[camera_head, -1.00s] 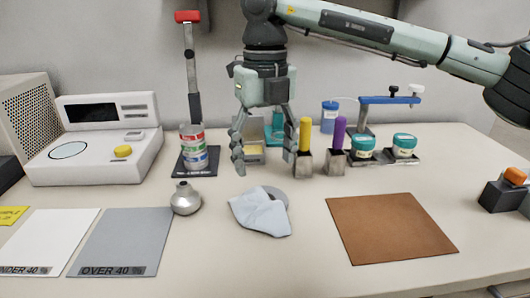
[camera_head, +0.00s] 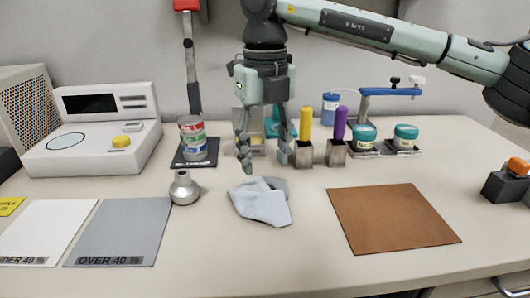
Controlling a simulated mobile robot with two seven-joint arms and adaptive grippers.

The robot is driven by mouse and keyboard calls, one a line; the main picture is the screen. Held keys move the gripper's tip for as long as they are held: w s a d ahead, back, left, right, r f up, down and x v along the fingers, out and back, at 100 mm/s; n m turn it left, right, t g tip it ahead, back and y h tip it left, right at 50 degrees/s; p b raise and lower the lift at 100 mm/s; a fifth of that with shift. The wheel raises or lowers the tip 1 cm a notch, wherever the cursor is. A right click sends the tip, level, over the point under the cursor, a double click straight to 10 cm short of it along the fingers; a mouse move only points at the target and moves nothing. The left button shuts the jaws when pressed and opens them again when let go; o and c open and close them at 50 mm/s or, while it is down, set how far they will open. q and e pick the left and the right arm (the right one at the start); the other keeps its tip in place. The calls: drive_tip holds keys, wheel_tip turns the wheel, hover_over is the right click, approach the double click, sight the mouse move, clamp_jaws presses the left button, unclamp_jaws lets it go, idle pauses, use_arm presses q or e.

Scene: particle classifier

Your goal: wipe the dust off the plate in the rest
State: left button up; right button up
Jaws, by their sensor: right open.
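A pale blue crumpled cloth (camera_head: 262,205) lies on the table in front of my right gripper, partly over a grey round pad (camera_head: 279,185). My right gripper (camera_head: 265,164) points down above and behind the cloth, its fingers apart with nothing between them. Behind the fingers stands a small rest (camera_head: 256,151) with a clear upright plate (camera_head: 240,120); the fingers hide part of both. Dust on the plate is too small to make out. My left gripper is not in view.
Yellow (camera_head: 305,123) and purple (camera_head: 340,123) handles stand in metal holders right of the gripper. Teal-lidded jars (camera_head: 363,138) stand farther right. A silver funnel-like piece (camera_head: 184,188) is left of the cloth. A brown mat (camera_head: 392,216) lies clear at right.

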clamp_jaws()
idle(0.4)
idle(0.4)
